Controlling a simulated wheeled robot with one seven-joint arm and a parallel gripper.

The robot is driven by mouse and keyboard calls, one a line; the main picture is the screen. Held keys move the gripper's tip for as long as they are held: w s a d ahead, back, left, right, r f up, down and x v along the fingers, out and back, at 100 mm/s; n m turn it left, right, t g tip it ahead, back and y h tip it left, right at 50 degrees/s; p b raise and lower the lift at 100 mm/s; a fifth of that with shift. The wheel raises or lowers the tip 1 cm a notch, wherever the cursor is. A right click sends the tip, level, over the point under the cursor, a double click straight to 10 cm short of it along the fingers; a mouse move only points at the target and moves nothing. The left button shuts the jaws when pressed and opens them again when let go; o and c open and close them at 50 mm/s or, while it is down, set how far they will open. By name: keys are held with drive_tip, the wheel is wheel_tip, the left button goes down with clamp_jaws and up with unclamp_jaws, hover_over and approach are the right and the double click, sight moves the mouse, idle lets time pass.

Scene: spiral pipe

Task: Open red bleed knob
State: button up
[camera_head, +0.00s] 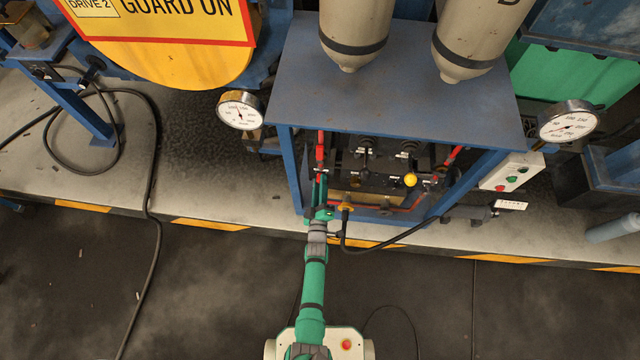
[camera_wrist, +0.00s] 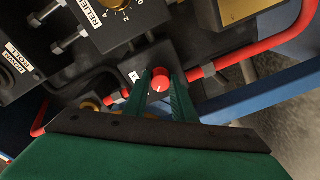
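The red bleed knob (camera_wrist: 161,79) is a small round red knob with a white mark, seated on a dark block in the wrist view. My gripper (camera_wrist: 162,76) has its two green fingers on either side of the knob. The fingers stand apart, with a narrow gap visible on the knob's right side; on the left it is too tight to tell whether finger and knob touch. In the head view my gripper (camera_head: 320,180) reaches into the left front of the blue frame. I cannot make out the knob there.
A blue frame (camera_head: 400,85) surrounds the dark valve panel. Red pipe (camera_wrist: 240,55) runs beside the knob. A block labelled "RELIEF" (camera_wrist: 115,20) with a dial is close above. A yellow knob (camera_head: 410,180) and a black hose (camera_head: 385,243) are right of my gripper.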

drive_tip(key=shift+c, duration=0.6)
drive_tip(key=shift+m, duration=0.3)
drive_tip(key=m+h, duration=0.1)
drive_tip(key=m, duration=1.7)
drive_tip(key=shift+f+t+h, duration=0.15)
drive_tip(key=shift+t+h, duration=0.25)
drive_tip(key=shift+m, duration=0.3)
drive_tip(key=o, duration=1)
